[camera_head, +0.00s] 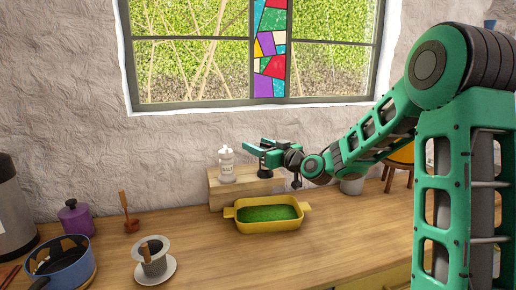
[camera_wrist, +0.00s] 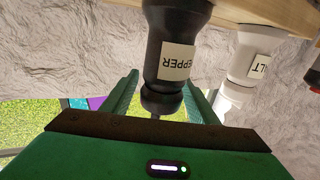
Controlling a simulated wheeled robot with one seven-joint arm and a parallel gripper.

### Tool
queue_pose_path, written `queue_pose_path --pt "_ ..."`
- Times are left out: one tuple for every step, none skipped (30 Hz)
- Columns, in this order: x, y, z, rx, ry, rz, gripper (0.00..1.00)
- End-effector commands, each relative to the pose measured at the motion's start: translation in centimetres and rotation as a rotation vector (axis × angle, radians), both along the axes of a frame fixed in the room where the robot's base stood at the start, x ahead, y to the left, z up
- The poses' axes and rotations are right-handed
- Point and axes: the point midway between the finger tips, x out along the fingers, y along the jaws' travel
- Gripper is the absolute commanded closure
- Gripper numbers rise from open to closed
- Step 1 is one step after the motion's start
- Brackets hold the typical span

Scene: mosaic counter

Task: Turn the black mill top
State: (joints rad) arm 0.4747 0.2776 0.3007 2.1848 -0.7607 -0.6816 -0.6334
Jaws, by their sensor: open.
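The black pepper mill (camera_wrist: 172,40) shows upside down in the wrist view, with a white label reading PEPPER. Its narrower neck and top (camera_wrist: 162,100) lie between the two green fingers of my gripper (camera_wrist: 161,80). The fingers stand open on either side, with a visible gap at the left; I cannot tell if the right one touches. In the head view my gripper (camera_head: 259,146) is over the wooden block, and only the lower part of the black mill (camera_head: 265,172) shows beneath it.
A white salt shaker (camera_head: 226,166) stands close beside the mill on the wooden block (camera_head: 228,189). A yellow dish (camera_head: 268,225) with green contents sits in front. A white dripper (camera_head: 152,260), blue pot (camera_head: 60,262) and purple jar (camera_head: 75,217) are at the left.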

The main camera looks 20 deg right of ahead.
Motion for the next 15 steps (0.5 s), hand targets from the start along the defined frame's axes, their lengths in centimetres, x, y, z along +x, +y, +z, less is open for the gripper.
queue_pose_path --pt "0.02 0.02 0.01 0.000 0.000 0.000 0.46" --pt "0.02 0.02 0.01 0.000 0.000 0.000 0.46" --pt "0.01 0.02 0.01 0.000 0.000 0.000 0.46" --pt "0.01 0.02 0.01 0.000 0.000 0.000 0.46" --pt "0.01 0.02 0.01 0.000 0.000 0.000 0.46" --pt "0.01 0.01 0.01 0.000 0.000 0.000 0.49" --pt "0.00 0.02 0.01 0.000 0.000 0.000 0.56" --pt "0.00 0.02 0.01 0.000 0.000 0.000 0.63" --pt "0.00 0.02 0.01 0.000 0.000 0.000 0.73" --pt "-0.01 0.02 0.01 0.000 0.000 0.000 0.80" --pt "-0.01 0.02 0.01 0.000 0.000 0.000 0.87" --pt "-0.01 0.02 0.01 0.000 0.000 0.000 0.88" --pt "0.03 -0.45 0.00 0.000 0.000 0.001 0.88" --pt "0.02 -0.25 0.00 -0.001 0.000 0.001 0.88" --pt "0.01 -0.14 0.00 -0.001 0.000 0.000 0.88"
